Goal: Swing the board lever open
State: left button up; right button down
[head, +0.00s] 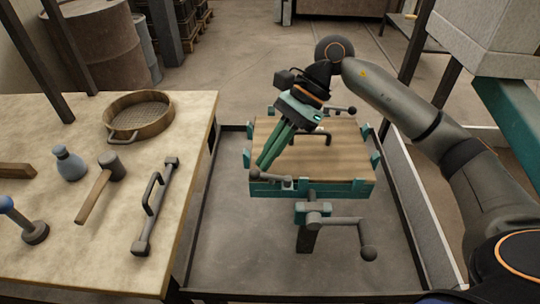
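A wooden board (345,155) lies in a teal frame (340,188) on a stand, with a dark handle (325,136) on top. A short grey lever with a round knob (256,174) sits at the frame's front left. A similar lever (340,110) shows at the back right. A larger crank-like lever (345,221) with a ball end sticks out below the front edge. I cannot tell which one is the board lever. My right gripper (264,163) points down over the board's left side, its fingertips close to the front-left lever. Contact and finger gap are unclear. My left gripper is out of view.
A table (90,245) at left holds a round sieve (139,116), a mallet (98,185), a blue-grey flask (70,163), a blue-knobbed tool (34,232) and a bar with a handle (155,205). A low-rimmed tray floor (235,260) surrounds the stand. Barrels (103,48) stand behind.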

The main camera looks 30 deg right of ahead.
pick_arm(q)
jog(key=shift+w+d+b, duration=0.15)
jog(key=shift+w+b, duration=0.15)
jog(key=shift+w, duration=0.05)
pick_arm(e)
jog(key=shift+s+a, duration=0.1)
jog(key=shift+a, duration=0.3)
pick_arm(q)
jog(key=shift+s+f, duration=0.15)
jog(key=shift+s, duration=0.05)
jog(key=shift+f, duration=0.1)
